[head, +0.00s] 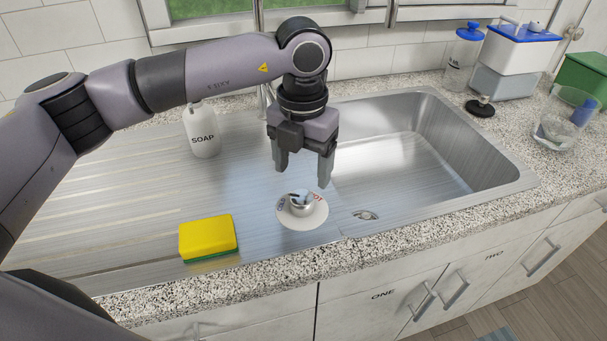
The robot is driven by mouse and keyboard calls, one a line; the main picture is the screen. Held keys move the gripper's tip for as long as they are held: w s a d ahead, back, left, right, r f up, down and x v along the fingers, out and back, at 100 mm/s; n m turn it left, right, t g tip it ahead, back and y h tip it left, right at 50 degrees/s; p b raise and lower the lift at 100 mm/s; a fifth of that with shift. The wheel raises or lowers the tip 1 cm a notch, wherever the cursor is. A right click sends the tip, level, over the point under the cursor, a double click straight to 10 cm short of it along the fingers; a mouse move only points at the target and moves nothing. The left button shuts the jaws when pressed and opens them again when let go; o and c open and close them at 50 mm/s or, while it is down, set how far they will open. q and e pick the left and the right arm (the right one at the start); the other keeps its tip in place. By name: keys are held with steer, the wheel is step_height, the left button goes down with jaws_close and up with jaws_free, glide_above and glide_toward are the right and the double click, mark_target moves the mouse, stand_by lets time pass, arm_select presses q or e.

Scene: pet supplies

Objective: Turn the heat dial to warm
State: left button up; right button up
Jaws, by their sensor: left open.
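The heat dial (302,210) is a round white disc with a metal knob on the steel surface at the sink's front left. The disc carries red and dark marks, too small to read, so I cannot tell its setting. My left gripper (302,172) points down just above the dial. Its two fingers are apart and nothing is between them. The fingertips look clear of the knob. My right gripper is not in view.
A yellow and green sponge (207,237) lies left of the dial. A soap bottle (202,132) stands behind it. The empty basin (420,145) is to the right. Containers (520,55) and a clear cup (560,128) stand on the right counter.

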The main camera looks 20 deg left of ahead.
mark_target(302, 196)
arm_select(q)
steer(key=shift+s+f+p, duration=0.1)
steer(key=shift+f+p, duration=0.5)
steer(key=shift+f, duration=2.9)
steer(key=c, duration=1.1)
